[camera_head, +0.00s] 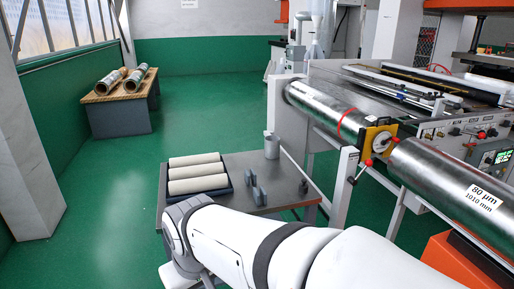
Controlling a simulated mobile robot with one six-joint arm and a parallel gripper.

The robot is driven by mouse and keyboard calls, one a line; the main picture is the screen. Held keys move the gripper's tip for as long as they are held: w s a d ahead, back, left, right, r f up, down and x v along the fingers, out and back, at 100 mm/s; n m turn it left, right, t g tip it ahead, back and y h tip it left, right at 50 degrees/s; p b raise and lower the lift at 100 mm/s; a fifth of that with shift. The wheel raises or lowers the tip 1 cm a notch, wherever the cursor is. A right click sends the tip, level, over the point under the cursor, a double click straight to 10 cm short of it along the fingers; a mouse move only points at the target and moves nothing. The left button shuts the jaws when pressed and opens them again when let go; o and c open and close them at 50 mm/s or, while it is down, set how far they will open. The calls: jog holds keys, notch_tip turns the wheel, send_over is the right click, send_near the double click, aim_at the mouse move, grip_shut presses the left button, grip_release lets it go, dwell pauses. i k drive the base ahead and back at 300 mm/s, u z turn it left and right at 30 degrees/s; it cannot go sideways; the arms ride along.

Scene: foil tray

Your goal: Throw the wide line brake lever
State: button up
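I cannot tell for certain that this is the wide line brake lever. A second red knob (394,140) shows at the right side of the housing. A large foil roll (440,175) labelled 80 µm, 1010 mm lies to the right of the housing. Another shiny roll (325,108) with a red band lies to its left. My white arm crosses the bottom of the view. My gripper is not in view.
A control panel (490,155) is at the right. A bench (120,98) stands back left. Green floor (200,110) is clear between.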

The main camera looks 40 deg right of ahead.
aim_at(368, 163)
jog(key=z, duration=0.6)
jog(key=i, duration=0.9)
jog(key=z, duration=0.85)
jog(key=k, duration=0.85)
jog(key=z, duration=0.1)
jog(key=i, duration=0.9)
jog(key=u, duration=0.05)
